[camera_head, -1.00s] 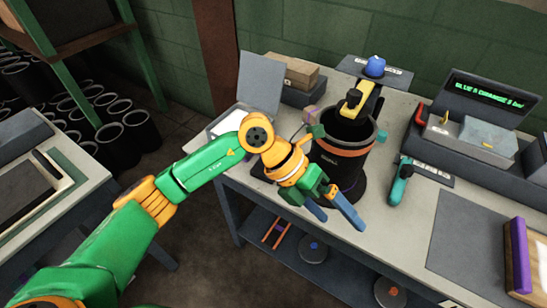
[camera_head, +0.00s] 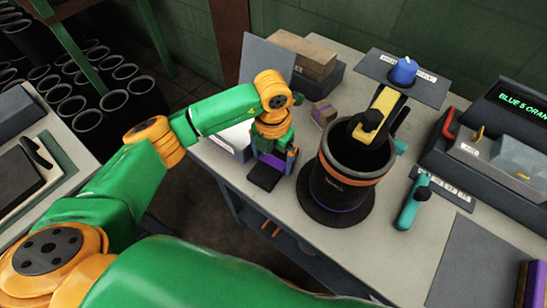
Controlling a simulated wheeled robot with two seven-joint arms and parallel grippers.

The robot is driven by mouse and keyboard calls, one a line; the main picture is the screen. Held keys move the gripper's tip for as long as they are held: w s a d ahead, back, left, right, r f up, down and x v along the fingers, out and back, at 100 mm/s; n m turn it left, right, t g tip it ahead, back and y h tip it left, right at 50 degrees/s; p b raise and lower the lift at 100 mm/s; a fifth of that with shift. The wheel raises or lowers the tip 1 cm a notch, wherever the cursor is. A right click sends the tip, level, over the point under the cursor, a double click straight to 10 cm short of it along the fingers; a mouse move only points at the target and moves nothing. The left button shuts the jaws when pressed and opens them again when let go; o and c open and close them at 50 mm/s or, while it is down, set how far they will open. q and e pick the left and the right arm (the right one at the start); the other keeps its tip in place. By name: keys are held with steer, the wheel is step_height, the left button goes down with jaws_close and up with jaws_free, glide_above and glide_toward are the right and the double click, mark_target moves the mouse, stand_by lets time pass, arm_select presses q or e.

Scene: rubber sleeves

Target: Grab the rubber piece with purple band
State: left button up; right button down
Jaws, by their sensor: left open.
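A black rubber cylinder (camera_head: 340,188) stands upright on the workbench, on a dark round base. It has an orange band around its upper part and a purple band low down, partly in shade. My left gripper (camera_head: 277,164) is left of the cylinder, apart from it, pointing down close to the bench top. It is open, and I see nothing held in it. A purple part shows at its lower end; I cannot tell whether it belongs to the gripper. My right gripper is not in view.
A yellow and black clamp arm (camera_head: 383,108) reaches over the cylinder's mouth. A small box with a purple strip (camera_head: 323,113) sits behind. A teal tool (camera_head: 411,203) lies to the right. Several black sleeves (camera_head: 105,82) stand on the floor at left.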

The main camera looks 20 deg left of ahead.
arm_select(q)
steer(key=shift+w+f, duration=0.35)
steer(key=shift+f, duration=0.15)
steer(key=shift+s+r, duration=0.15)
steer(key=c, duration=1.3)
